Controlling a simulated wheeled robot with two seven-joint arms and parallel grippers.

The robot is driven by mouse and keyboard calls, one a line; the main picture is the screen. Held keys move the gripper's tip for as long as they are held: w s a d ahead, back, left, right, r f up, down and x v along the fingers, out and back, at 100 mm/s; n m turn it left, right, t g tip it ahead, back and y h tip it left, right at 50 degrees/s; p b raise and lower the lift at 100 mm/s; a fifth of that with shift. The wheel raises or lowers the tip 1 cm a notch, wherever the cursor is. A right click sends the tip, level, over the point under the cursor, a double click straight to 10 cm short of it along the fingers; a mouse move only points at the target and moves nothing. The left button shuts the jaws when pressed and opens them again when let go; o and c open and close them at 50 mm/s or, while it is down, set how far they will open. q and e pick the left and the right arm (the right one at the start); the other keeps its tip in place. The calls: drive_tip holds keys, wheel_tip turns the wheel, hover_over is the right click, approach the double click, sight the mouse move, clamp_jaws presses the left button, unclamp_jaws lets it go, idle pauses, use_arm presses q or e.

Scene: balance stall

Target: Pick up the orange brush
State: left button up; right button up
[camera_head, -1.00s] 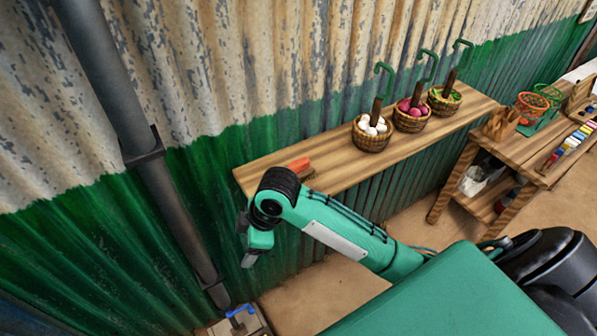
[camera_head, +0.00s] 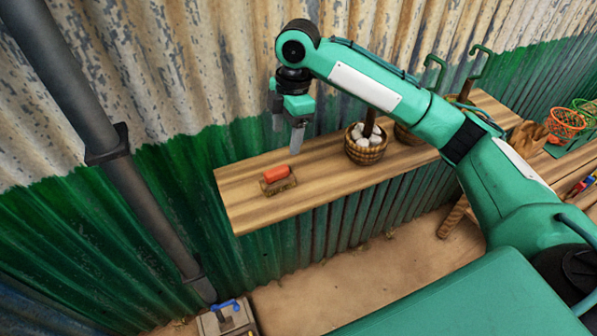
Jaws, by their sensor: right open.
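The orange brush (camera_head: 277,174) lies on the wooden shelf near its left end. It has an orange top and a brown lower part resting on the wood. My right gripper (camera_head: 286,130) hangs above and slightly behind or over the brush in the picture, fingers pointing down. It is open and empty, apart from the brush. My right arm comes in from the right and crosses in front of part of the shelf. My left gripper is not in view.
Other baskets are partly hidden behind my arm. A corrugated wall (camera_head: 190,100) rises behind. A grey pipe (camera_head: 75,110) runs at the left.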

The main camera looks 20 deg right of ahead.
sight(276, 169)
drive_tip(key=shift+a+f, duration=0.2)
drive_tip(key=shift+f, duration=0.2)
drive_tip(key=f, duration=0.2)
drive_tip(key=a+f+p, duration=0.1)
drive_tip(key=f, duration=0.3)
drive_tip(key=shift+s+a, duration=0.1)
drive_tip(key=shift+a, duration=0.25)
drive_tip(key=f, duration=0.1)
drive_tip(key=f+p, duration=0.1)
drive_tip(key=shift+s+a+f, duration=0.1)
drive_tip(key=shift+a+f, duration=0.25)
drive_tip(key=shift+a, duration=0.05)
drive_tip(key=f, duration=0.1)
drive_tip(key=f+p, duration=0.1)
drive_tip(key=f, duration=0.1)
drive_tip(key=shift+a+f, duration=0.2)
drive_tip(key=shift+a, duration=0.05)
drive_tip(key=shift+f, duration=0.15)
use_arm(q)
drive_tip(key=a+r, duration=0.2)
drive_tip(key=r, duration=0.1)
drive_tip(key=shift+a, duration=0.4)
use_arm(e)
drive_tip(key=c, duration=1.1)
drive_tip(key=shift+c, duration=0.2)
